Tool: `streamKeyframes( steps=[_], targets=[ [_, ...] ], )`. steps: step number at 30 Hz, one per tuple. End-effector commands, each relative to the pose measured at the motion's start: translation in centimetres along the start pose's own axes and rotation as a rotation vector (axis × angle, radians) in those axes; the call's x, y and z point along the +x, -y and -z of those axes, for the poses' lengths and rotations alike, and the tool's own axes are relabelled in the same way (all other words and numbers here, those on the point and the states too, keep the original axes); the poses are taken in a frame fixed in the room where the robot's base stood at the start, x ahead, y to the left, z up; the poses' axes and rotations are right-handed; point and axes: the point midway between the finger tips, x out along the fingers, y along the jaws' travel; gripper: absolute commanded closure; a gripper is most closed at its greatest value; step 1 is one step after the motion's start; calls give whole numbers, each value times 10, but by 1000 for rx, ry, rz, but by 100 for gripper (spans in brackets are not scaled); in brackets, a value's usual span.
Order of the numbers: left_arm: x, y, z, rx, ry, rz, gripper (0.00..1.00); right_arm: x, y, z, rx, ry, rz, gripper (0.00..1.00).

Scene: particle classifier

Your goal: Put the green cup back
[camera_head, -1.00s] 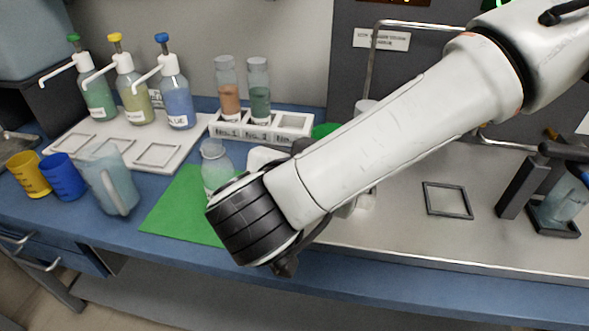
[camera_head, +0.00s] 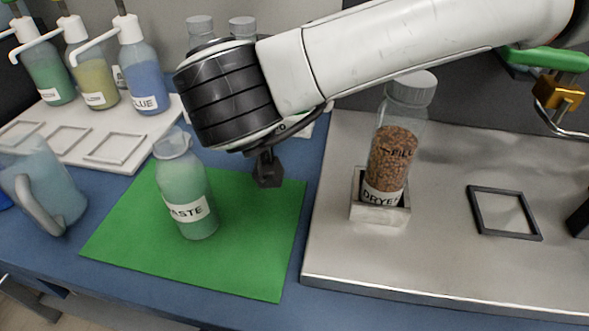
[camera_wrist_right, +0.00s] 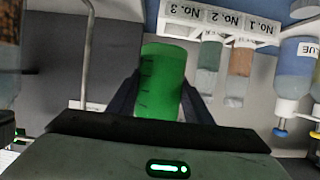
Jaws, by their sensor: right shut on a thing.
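The green cup (camera_wrist_right: 162,75) shows in the right wrist view between the two dark fingers of my right gripper (camera_wrist_right: 160,92), which are shut on it. That view is upside down, and part of the cup is hidden by the gripper. In the head view my right arm crosses the top from the right and hides the cup. My left gripper is not in view.
A WASTE bottle (camera_head: 185,190) stands on the green mat (camera_head: 265,265). A DRYER bottle (camera_head: 392,150) sits in a holder on the metal plate (camera_head: 440,270), beside an empty dark frame (camera_head: 503,212). A bluish jug (camera_head: 45,185) stands left. Numbered vials (camera_wrist_right: 240,65) stand in a white rack (camera_wrist_right: 225,22).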

Motion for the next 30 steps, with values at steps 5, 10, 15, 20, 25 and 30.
streamKeyframes(
  steps=[5, 10, 15, 20, 25, 30],
  targets=[
    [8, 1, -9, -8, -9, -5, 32, 8, 0, -20, 0, 0, 0, 80],
    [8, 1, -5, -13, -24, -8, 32, 18, 0, -46, -3, 3, 0, 80],
    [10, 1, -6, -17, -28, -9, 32, 28, 0, -70, -1, 1, -1, 80],
    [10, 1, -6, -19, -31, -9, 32, 32, 0, -80, -1, 0, -1, 80],
    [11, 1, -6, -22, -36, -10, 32, 40, 0, -103, -2, 2, -1, 80],
    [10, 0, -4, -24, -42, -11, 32, 44, 0, -111, 1, 0, 0, 80]
  ],
)
